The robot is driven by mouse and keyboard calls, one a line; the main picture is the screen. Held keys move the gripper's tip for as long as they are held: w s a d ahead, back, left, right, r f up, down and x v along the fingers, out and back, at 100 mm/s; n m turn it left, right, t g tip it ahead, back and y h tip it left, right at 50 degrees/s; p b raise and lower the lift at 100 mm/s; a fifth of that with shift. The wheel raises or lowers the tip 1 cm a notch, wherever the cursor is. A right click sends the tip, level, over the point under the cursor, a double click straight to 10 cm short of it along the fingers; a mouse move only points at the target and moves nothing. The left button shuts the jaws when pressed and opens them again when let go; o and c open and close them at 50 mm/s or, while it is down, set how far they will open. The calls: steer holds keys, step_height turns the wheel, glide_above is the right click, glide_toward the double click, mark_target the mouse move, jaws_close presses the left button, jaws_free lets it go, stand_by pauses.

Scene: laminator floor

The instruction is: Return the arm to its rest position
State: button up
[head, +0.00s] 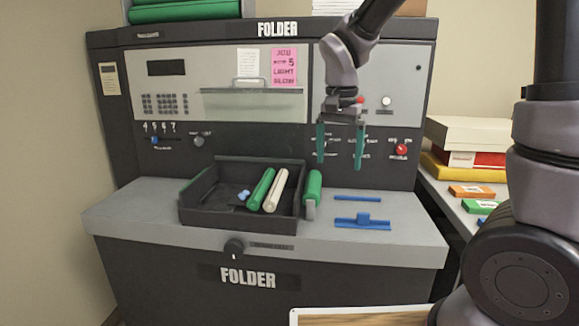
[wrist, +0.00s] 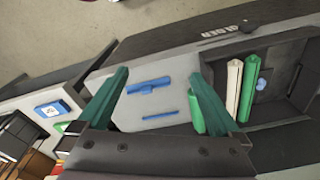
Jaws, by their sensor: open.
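My gripper (head: 339,150) hangs above the right part of the grey folder counter (head: 405,235), its two green fingers pointing down and spread apart. It is open, with nothing between the fingers. In the wrist view my gripper (wrist: 165,95) shows both fingers apart, with a blue piece (wrist: 148,86) and a thin blue bar (wrist: 160,115) on the counter below. My arm (head: 345,50) reaches in from the upper right of the head view.
A black tray (head: 215,212) holds green and cream rollers and a small blue item. A green roller (head: 313,190) stands beside the tray's right wall. The folder panel (head: 220,85) rises behind my gripper. Boxes (head: 470,135) sit on a side table at right.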

steer(key=s+d+r+n+t+y, duration=0.1)
steer(key=s+d+r+t+y, duration=0.1)
steer(key=s+d+r+t, duration=0.4)
steer(key=s+d+r, duration=0.5)
steer(key=d+r, duration=0.1)
steer(key=d, duration=0.1)
steer(key=shift+d+r+n, duration=0.15)
steer(key=shift+r+n, duration=0.15)
steer(key=shift+r, duration=0.05)
